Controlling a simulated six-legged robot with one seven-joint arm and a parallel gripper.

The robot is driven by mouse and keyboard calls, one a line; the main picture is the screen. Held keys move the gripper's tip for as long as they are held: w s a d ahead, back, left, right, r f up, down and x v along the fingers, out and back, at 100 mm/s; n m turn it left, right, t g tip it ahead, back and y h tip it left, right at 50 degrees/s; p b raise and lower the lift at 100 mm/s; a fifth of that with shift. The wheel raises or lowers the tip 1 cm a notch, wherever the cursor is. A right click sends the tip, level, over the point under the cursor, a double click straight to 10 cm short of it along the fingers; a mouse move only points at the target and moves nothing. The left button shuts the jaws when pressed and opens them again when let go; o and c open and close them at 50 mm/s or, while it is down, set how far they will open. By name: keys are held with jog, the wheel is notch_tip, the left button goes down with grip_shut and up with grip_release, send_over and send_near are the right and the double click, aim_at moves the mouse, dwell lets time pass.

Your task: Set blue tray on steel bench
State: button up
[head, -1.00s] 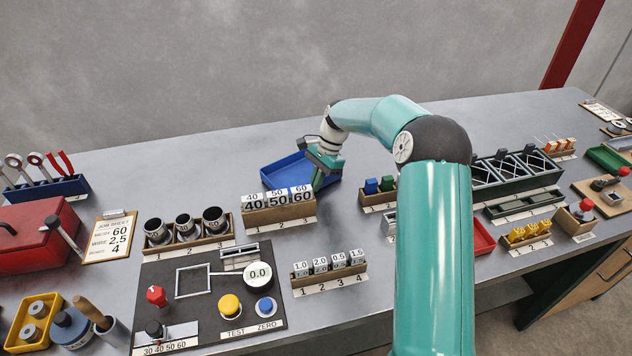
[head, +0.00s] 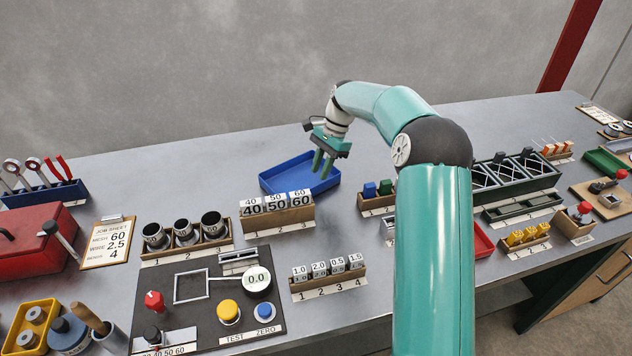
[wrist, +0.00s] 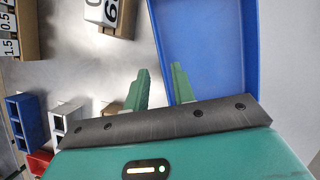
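The blue tray (head: 287,174) lies flat and empty on the grey steel bench (head: 150,165), behind the small box with number blocks. My gripper (head: 322,166) hangs above the tray's right part, pointing down, with its two fingers apart and nothing between them. In the wrist view the blue tray (wrist: 205,45) lies below on the right. Its near side wall lines up with the gap between the fingers of my gripper (wrist: 160,76). The fingers look clear of the tray.
The number-block box (head: 277,213) stands close in front of the tray. A box with blue and green blocks (head: 378,197) stands to its right. A dark rack (head: 515,175) is further right. The bench left of and behind the tray is clear.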

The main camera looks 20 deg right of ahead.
jog(key=s+a+r+n+t+h, duration=0.1)
jog(key=s+r+n, duration=0.15)
jog(key=r, duration=0.45)
jog(key=s+a+r+n+h, duration=0.1)
jog(key=s+r, duration=0.2)
jog(key=r, duration=0.3)
jog(key=s+a+r+n+t+h, duration=0.1)
jog(key=s+r+n, duration=0.15)
jog(key=s, duration=0.25)
jog(key=s+a+r+n+t, duration=0.1)
jog(key=s+a+r, duration=0.15)
jog(key=s, duration=0.35)
jog(key=s+f+n+t, duration=0.1)
jog(key=s+n+t, duration=0.1)
jog(key=s, duration=0.8)
jog(key=s+f+n+t+h, duration=0.1)
jog(key=s+n, duration=0.3)
jog(key=s, duration=0.6)
jog(key=shift+s+d+f+t, duration=0.3)
jog(key=shift+f+t, duration=0.3)
jog(key=shift+f, duration=0.05)
jog(key=shift+s, duration=0.15)
